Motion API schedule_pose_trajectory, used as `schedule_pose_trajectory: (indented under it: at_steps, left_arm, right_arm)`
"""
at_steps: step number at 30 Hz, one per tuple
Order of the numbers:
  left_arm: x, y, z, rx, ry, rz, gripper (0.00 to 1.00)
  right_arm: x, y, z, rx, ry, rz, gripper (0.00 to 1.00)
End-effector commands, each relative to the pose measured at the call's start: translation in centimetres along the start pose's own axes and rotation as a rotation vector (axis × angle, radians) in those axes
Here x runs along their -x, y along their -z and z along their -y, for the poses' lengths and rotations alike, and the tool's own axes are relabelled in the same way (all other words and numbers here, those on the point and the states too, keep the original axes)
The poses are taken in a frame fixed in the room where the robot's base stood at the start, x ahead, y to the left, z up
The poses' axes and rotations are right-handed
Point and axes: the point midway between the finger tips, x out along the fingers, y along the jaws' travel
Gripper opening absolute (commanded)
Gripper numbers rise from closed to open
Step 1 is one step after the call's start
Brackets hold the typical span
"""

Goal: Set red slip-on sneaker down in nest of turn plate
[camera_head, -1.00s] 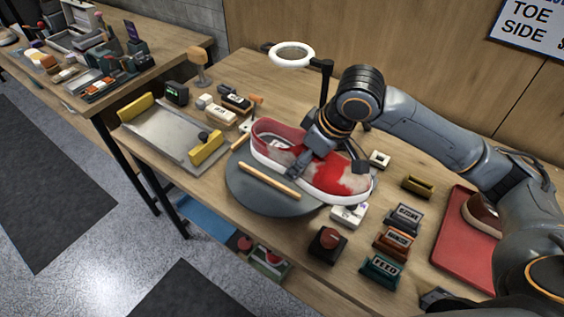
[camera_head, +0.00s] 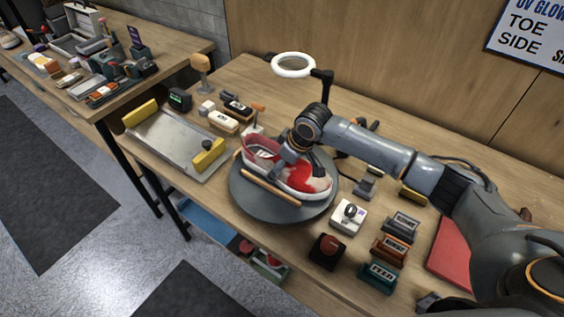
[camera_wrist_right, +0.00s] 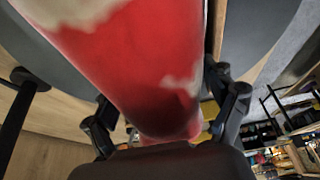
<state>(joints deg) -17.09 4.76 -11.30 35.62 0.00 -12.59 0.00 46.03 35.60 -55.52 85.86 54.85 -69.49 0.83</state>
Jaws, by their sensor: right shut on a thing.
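The red slip-on sneaker (camera_head: 315,182) with pale grey-white patches and a white sole is over the grey round turn plate (camera_head: 277,212) in the head view. Its toe points right, and a wooden bar (camera_head: 270,188) of the plate runs along its near side. My right gripper (camera_head: 287,163) is shut on the sneaker from above. In the right wrist view the sneaker (camera_wrist_right: 150,60) fills the space between the two fingers (camera_wrist_right: 165,115). I cannot tell whether the sole touches the plate. My left gripper is not in view.
A ring lamp (camera_head: 293,66) on a post stands behind the plate. A metal tray (camera_head: 165,140) with yellow ends lies left. A white dial box (camera_head: 347,216), a red-button box (camera_head: 327,250) and several labelled blocks stand right. A red mat (camera_head: 451,252) is farther right.

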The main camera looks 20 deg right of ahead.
Motion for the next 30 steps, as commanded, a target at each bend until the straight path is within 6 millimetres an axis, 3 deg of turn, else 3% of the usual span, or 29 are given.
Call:
schedule_pose_trajectory:
  at_steps: [11,12,13,25,30]
  left_arm:
    - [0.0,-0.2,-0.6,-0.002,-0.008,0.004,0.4]
    - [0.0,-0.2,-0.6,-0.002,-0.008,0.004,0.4]
    - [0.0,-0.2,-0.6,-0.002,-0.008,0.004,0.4]
    - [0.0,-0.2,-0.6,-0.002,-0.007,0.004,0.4]
    - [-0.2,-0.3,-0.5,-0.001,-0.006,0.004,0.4]
  right_arm:
    - [-0.4,-0.1,0.0,0.0,0.0,-0.002,0.4]
    - [-0.4,-0.1,0.0,0.0,-0.001,-0.001,0.92]
    - [-0.4,-0.1,0.0,0.0,-0.001,-0.001,0.98]
    - [-0.3,-0.1,0.0,0.0,-0.001,-0.001,1.0]
    - [1.4,0.0,-0.1,0.001,-0.001,-0.003,1.0]
